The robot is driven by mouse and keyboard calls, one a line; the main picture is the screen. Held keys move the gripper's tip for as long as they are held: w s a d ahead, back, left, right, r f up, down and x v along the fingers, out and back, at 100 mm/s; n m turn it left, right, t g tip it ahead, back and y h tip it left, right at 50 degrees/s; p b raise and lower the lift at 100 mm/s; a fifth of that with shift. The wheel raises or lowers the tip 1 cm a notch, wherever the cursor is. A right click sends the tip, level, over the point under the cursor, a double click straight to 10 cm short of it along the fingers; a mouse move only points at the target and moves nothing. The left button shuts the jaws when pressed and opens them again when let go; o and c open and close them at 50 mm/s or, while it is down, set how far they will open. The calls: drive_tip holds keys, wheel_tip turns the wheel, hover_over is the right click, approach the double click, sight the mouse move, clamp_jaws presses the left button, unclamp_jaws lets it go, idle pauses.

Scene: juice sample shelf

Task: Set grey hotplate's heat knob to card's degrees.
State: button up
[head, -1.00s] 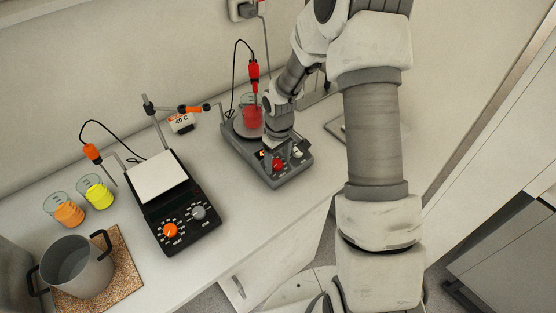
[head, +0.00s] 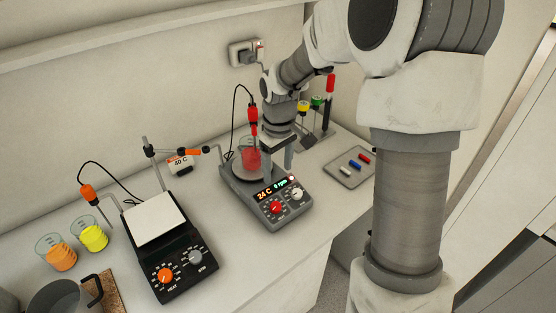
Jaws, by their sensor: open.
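The grey hotplate (head: 238,184) stands on the counter with a beaker of red liquid (head: 250,158) on its round plate. Its display (head: 272,190) reads 24 C and 0 rpm. Its red knob (head: 276,208) is at the front left, with a white knob (head: 297,194) to the right; a small light glows by the white knob. The card (head: 179,163) reads 40 C and stands at the back, left of this hotplate. My gripper (head: 278,160) is open and empty, above the rear right part of the hotplate, behind the knobs and touching neither.
A black hotplate (head: 180,252) with a white top and orange knob stands to the left. Further left are orange (head: 60,257) and yellow (head: 93,236) beakers and a pot (head: 62,298). A tray (head: 345,180) with small coloured bars and a rack of tools (head: 318,122) are right.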

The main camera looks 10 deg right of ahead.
drive_tip(key=shift+s+r, duration=0.1)
drive_tip(key=shift+r, duration=1.25)
drive_tip(key=s+r+m+t, duration=0.2)
drive_tip(key=s+r, duration=0.4)
drive_tip(key=s, duration=0.5)
drive_tip(key=s+r+m+t, duration=0.3)
drive_tip(key=s+r, duration=0.3)
drive_tip(key=s, duration=0.5)
drive_tip(key=shift+s+m+b, duration=0.3)
drive_tip(key=shift+b, duration=0.05)
